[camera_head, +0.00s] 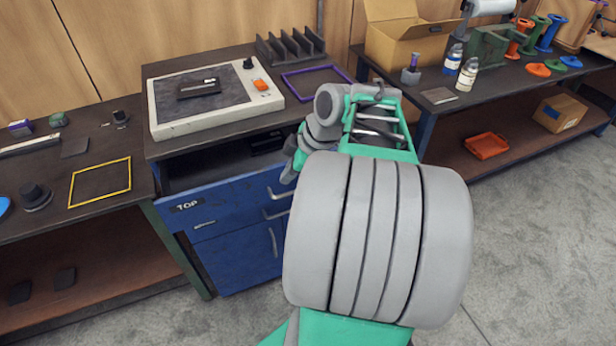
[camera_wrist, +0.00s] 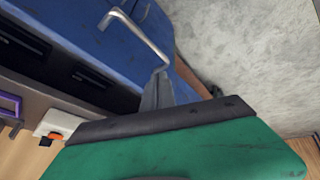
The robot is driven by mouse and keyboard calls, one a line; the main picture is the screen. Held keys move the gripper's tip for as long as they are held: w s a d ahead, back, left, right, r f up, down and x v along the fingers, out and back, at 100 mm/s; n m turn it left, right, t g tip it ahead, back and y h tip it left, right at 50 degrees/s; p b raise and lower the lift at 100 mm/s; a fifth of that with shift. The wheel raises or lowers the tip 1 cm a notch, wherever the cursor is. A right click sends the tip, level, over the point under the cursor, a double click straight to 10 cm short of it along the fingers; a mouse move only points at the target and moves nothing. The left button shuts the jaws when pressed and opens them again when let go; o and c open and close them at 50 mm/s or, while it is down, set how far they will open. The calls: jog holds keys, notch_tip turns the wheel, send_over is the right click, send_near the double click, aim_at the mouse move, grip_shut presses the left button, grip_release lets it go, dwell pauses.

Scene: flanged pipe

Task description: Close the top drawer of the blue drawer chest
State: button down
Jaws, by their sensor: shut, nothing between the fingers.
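The blue drawer chest (camera_head: 238,258) stands under a dark worktop, left of my arm in the head view. Its top drawer (camera_head: 225,198), marked "TOP", is pulled out part way, with a dark gap behind its front. Blue chest surface (camera_wrist: 75,35) and a metal bar handle (camera_wrist: 140,32) show in the wrist view. My gripper (camera_wrist: 157,92) is shut and empty, its fingertips close to one end of that handle. I cannot tell whether they touch it. In the head view my arm hides part of the drawer front, and the fingertips are hard to make out.
A pale device with an orange knob (camera_head: 205,100) and a black slotted rack (camera_head: 290,46) sit on the worktop above. A side bench (camera_head: 40,160) stands close on the left. Another bench (camera_head: 500,105) with a cardboard box (camera_head: 405,40) is at right. Grey floor is clear in front.

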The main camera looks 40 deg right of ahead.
jog(key=s+d+n+t, duration=0.2)
jog(key=s+d+n, duration=0.25)
jog(key=d, duration=0.55)
jog(key=x, duration=0.9)
jog(key=shift+w+a+p, duration=0.25)
jog(key=shift+a+p, duration=0.15)
jog(key=shift+m, duration=0.25)
